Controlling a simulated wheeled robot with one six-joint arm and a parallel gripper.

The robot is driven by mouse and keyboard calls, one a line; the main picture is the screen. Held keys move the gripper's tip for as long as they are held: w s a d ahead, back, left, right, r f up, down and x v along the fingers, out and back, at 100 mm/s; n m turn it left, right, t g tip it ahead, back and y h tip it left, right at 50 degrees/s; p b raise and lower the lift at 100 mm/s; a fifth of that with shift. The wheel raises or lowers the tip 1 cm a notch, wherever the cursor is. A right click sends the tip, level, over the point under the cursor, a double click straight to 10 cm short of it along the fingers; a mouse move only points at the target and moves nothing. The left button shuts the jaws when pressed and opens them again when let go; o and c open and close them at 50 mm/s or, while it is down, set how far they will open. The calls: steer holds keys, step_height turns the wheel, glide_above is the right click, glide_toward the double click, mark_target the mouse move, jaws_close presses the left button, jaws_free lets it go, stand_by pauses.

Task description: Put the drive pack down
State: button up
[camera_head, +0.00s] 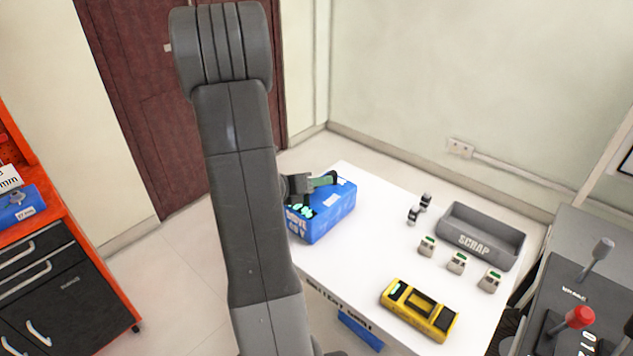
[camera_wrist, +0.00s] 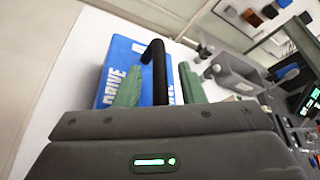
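The drive pack (camera_head: 335,215) is a blue box with white lettering and a black handle. It appears to rest upright on the white table (camera_head: 352,275), near its far left corner. The wrist view shows the pack (camera_wrist: 118,62) with its black handle (camera_wrist: 158,72) standing up. My gripper (camera_head: 322,182) is at the top of the pack. In the wrist view, its green fingers stand apart on either side of the handle, with a visible gap to the right finger. My arm covers part of the table's left side in the head view.
A grey SCRAP bin (camera_head: 482,237) stands at the table's right, with several small connectors in front and two small dark-and-white parts to its left. A yellow device (camera_head: 420,310) lies near the front. A lever panel (camera_head: 570,325) adjoins at right. The table's middle is clear.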

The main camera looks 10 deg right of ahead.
steer(key=shift+r, duration=0.25)
steer(key=shift+s+a, duration=0.1)
steer(key=shift+a, duration=0.25)
steer(key=v, duration=1.1)
steer(key=shift+p, duration=0.4)
steer(key=shift+s+f, duration=0.1)
steer(key=shift+s, duration=0.05)
